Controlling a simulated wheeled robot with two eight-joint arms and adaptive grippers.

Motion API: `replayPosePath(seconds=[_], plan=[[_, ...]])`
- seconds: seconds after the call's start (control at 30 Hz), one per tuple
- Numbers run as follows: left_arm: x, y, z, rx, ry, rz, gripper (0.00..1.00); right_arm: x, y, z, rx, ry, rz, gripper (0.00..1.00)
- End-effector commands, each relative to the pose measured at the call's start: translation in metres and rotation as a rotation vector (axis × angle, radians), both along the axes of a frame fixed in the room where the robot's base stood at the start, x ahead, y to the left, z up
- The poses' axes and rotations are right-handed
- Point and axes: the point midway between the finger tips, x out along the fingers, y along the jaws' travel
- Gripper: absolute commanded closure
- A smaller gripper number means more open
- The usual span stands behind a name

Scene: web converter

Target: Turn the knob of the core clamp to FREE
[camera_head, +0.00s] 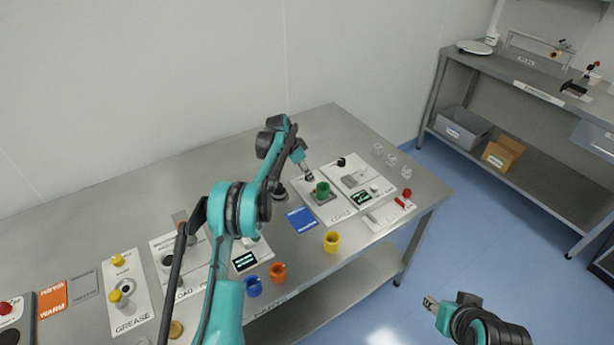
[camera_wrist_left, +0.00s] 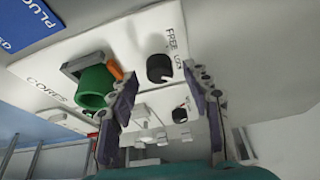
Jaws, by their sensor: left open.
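The core clamp knob (camera_wrist_left: 158,68) is black and round, on a white panel with FREE and LOCK printed beside it. I cannot make out clearly which word its mark points to. A green core (camera_wrist_left: 96,88) sits in a grey holder beside the knob, with an orange piece (camera_wrist_left: 115,69) between them; the green core also shows in the head view (camera_head: 322,188). My left gripper (camera_wrist_left: 163,108) is open and empty, its fingers apart, with the knob showing beyond the gap. In the head view the left gripper (camera_head: 308,176) hangs over the CORES panel and seems to hide the knob. My right gripper (camera_head: 430,304) is over the floor.
A second panel (camera_head: 353,173) with a black knob (camera_head: 341,161) adjoins the CORES panel. A blue card (camera_head: 302,219) and yellow (camera_head: 332,241), orange (camera_head: 278,272) and blue (camera_head: 253,286) rings lie nearer. Clear cubes (camera_head: 392,160) stand near the table's right edge.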

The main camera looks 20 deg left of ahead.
Motion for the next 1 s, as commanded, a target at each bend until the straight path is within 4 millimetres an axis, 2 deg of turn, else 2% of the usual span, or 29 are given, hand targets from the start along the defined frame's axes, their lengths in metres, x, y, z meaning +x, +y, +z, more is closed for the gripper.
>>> replayPosePath(seconds=[0.1, 0.4, 0.47, 0.6, 1.0], plan=[[0.0026, -0.0027, -0.0101, 0.0, 0.0, 0.001, 0.51, 0.0, 0.0, -0.004, 0.0, 0.0, 0.0, 0.6], [0.0035, -0.0034, -0.0118, 0.0, 0.0, 0.001, 0.51, 0.0, 0.0, -0.0038, 0.0, 0.0, 0.0, 0.6], [0.0035, -0.0034, -0.0118, 0.0, 0.0, 0.001, 0.64, 0.0, 0.0, -0.0038, 0.0, 0.0, 0.0, 0.6], [0.0035, -0.0034, -0.0117, 0.0, 0.0, 0.001, 1.0, 0.0001, 0.0, -0.0039, 0.0, 0.0, 0.0, 0.6], [0.0032, -0.0038, -0.0112, 0.001, -0.001, 0.047, 1.0, 0.0, 0.0, -0.0028, 0.0, 0.0, 0.0, 0.6]])
